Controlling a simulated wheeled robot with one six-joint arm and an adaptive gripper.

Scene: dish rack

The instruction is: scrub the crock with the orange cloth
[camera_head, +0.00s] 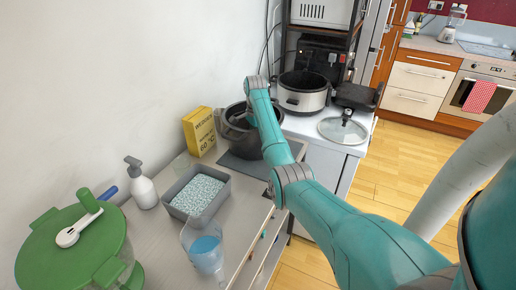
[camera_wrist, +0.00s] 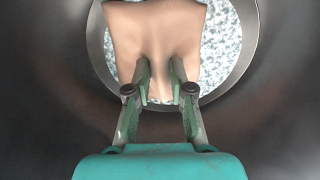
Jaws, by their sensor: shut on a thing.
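The dark grey crock (camera_head: 240,140) stands on a dark mat on the counter, partly hidden behind my arm. In the wrist view the dark inner wall of the crock (camera_wrist: 50,110) surrounds my gripper (camera_wrist: 160,75). My gripper points down into it, shut on the tan-orange cloth (camera_wrist: 150,30). The cloth hangs spread beyond the fingertips, over a round floor speckled white and pale blue. I cannot tell whether it touches the floor. My gripper and the cloth are hidden in the head view.
A grey tub (camera_head: 213,206) of speckled pale-blue content, a jug (camera_head: 203,252), a soap bottle (camera_head: 143,190) and a yellow box (camera_head: 199,131) stand near the crock. A green lidded container (camera_head: 75,260) is front left. A cooker (camera_head: 303,101) and glass lid (camera_head: 342,131) are behind.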

